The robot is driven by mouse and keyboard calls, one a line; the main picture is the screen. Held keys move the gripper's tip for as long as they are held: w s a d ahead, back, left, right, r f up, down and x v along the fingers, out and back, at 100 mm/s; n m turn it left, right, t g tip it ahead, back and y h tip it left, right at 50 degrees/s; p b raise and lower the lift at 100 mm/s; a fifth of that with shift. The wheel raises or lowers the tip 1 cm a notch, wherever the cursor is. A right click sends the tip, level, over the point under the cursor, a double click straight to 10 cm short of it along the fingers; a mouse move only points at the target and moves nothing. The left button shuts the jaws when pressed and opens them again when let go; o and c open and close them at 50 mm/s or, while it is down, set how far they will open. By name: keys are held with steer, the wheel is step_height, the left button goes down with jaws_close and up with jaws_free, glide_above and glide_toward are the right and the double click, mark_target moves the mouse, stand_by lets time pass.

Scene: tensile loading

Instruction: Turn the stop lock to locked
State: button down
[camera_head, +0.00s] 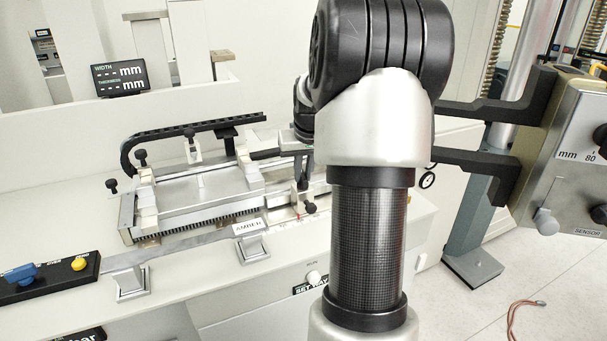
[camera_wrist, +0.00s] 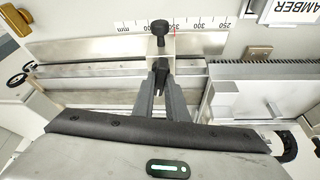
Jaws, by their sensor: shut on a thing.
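The slotted fixture (camera_head: 190,200) with several black knobs and a black cable chain (camera_head: 190,129) stands left of the stop. A grey control box (camera_head: 570,150) hangs at the right.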

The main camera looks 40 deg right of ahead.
steer(key=m, duration=0.2)
steer(key=m+g+h, duration=0.1)
steer(key=m, duration=0.1)
steer(key=shift+w+a+b, duration=0.15)
steer(key=shift+a+b, duration=0.05)
steer(key=shift+b, duration=0.15)
steer(key=m+g+h, duration=0.1)
steer(key=m, duration=0.3)
steer(key=shift+w+r, duration=0.1)
steer(key=m+g+p, duration=0.1)
steer(key=m, duration=0.1)
steer(key=m+g+p, duration=0.1)
steer(key=m, duration=0.2)
steer(key=shift+w+h, duration=0.15)
steer(key=shift+h, duration=0.15)
steer(key=shift+m+g+p, duration=0.55)
steer(key=shift+m+g, duration=0.05)
steer(key=shift+m, duration=0.6)
steer(key=c, duration=1.8)
jaws_free()
steer(key=shift+o, duration=0.2)
